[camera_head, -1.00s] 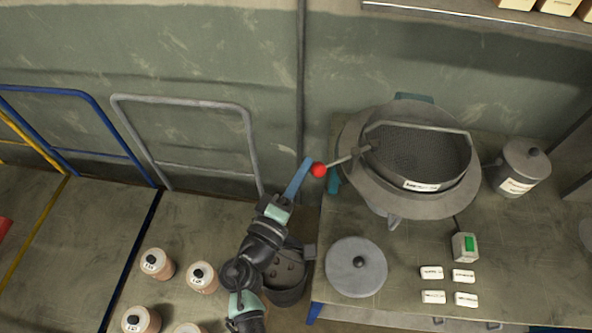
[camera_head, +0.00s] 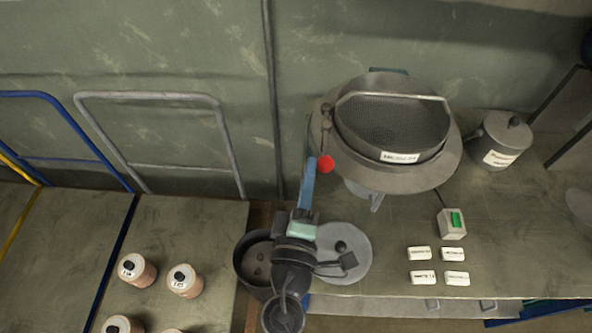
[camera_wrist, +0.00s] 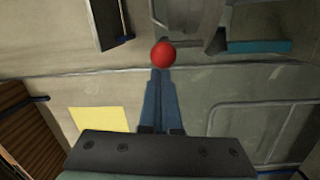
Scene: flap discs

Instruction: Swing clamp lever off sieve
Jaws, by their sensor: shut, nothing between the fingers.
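The sieve (camera_head: 392,122) is a round grey drum with a mesh floor, a bail handle and a white label, on a wide round flange. The clamp lever (camera_head: 327,130) is a thin dark rod with a red ball knob (camera_head: 325,163). It runs along the sieve's left side, with the knob towards the front. My gripper (camera_head: 311,162) has long blue fingers, shut and empty, with their tips just left of the knob. In the wrist view the knob (camera_wrist: 163,55) appears just beyond the closed fingertips (camera_wrist: 159,73). I cannot tell whether they touch.
A grey lid (camera_head: 355,240) and a dark bucket (camera_head: 250,262) are close to my arm. A lidded canister (camera_head: 500,140), a green-button box (camera_head: 452,224) and several white labels stand right. Several small jars (camera_head: 184,281) stand left.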

